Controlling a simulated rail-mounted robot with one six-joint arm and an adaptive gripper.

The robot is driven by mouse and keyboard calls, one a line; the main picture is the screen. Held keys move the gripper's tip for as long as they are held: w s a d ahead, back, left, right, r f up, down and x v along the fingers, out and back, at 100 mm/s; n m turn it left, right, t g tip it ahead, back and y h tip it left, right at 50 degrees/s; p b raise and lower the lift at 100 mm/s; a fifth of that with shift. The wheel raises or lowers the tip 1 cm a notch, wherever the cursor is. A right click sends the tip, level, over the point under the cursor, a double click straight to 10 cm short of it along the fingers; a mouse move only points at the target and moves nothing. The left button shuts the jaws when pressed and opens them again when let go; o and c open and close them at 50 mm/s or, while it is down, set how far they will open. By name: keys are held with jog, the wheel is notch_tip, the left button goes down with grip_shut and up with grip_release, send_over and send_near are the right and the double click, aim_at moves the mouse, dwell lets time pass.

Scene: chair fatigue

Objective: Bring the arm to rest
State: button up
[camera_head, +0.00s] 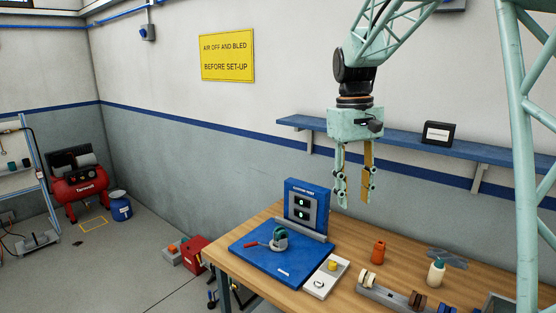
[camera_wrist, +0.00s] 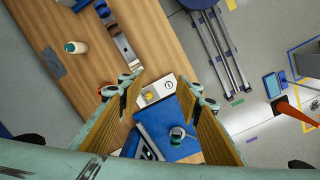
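My gripper (camera_head: 354,203) hangs fingers down above the wooden table (camera_head: 344,238), well clear of it. It also shows in the wrist view (camera_wrist: 158,97), where its two fingers stand wide apart with nothing between them. The gripper is open and empty. My arm reaches in from the top right in the head view.
A blue base plate (camera_head: 262,262) with a blue display box (camera_head: 306,205) stands on the table below. A white control box (camera_head: 326,277), an orange bottle (camera_head: 378,252), a cream bottle (camera_head: 436,272) and a grey rack (camera_head: 395,298) stand nearby. A blue wall shelf (camera_head: 400,139) runs behind my gripper.

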jog(key=s+r+t+b, duration=0.15)
jog(key=s+r, duration=0.25)
jog(key=s, duration=0.8)
jog(key=s+f+m+t+b, duration=0.1)
jog(key=s+f+b, duration=0.1)
jog(key=s, duration=1.3)
jog(key=s+f+m+t+y+b, duration=0.1)
jog(key=s+f, duration=0.4)
jog(key=s, duration=1)
jog(key=shift+s+d+f+m+t+b, duration=0.3)
jog(key=shift+s+m+t+b, duration=0.25)
jog(key=shift+b, duration=0.5)
